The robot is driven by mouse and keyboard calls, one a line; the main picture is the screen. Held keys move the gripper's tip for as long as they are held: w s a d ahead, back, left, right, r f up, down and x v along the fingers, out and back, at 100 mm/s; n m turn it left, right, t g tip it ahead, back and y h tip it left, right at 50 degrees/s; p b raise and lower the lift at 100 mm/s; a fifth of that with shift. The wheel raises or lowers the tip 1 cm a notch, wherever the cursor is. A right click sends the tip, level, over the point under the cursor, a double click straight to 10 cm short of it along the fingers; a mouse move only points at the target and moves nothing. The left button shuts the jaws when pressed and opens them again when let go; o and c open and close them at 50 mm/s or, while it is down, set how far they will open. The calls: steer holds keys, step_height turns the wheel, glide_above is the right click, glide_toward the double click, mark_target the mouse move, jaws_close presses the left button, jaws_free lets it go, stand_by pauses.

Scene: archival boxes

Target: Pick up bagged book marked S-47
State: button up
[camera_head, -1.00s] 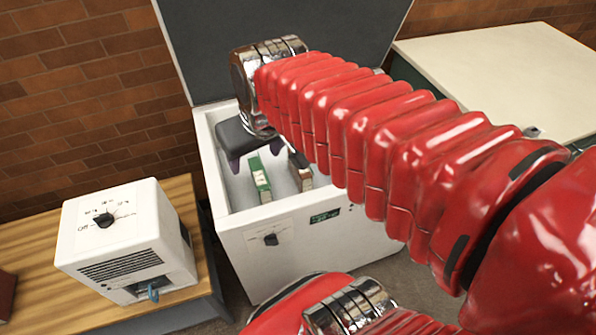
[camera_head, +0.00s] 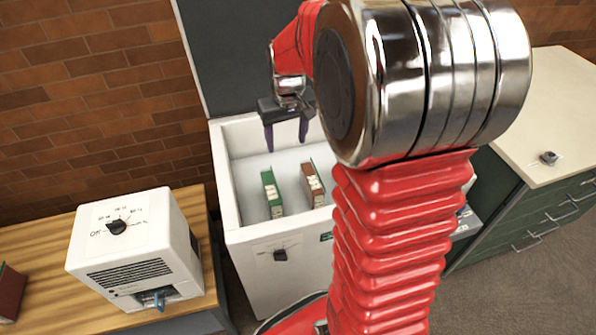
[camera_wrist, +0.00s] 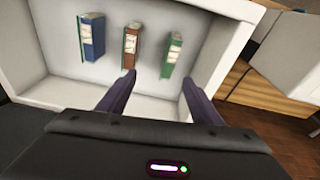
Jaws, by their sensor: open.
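A green book (camera_head: 273,194) and a brown-red book (camera_head: 312,184) stand upright and apart inside a white chest (camera_head: 262,233). In the wrist view the green book (camera_wrist: 172,55), the brown book (camera_wrist: 131,45) and a blue book (camera_wrist: 92,37) show pale spine labels. The labels are too small to read, so I cannot tell which is S-47. My gripper (camera_head: 286,147) is open and empty above the chest's back part, not touching any book. In the wrist view its dark fingers (camera_wrist: 157,86) point toward the brown and green books. The blue book is hidden behind my arm in the head view.
The chest's dark lid (camera_head: 232,55) stands open at the back. A white dial machine (camera_head: 135,250) sits on a wooden bench (camera_head: 50,232) at left. A green drawer cabinet (camera_head: 510,215) with a pale top stands right. The chest walls surround the books.

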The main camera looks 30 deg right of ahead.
steer(key=w+d+f+g, duration=0.1)
steer(key=w+d+f, duration=0.3)
steer(key=d+f, duration=0.4)
steer(key=m+g, duration=0.1)
glide_above(312, 176)
steer(key=shift+y, duration=0.3)
step_height(312, 176, down, 10)
steer(key=shift+w+d+r, duration=0.1)
steer(key=shift+f, duration=4.35)
steer(key=shift+f, duration=2.6)
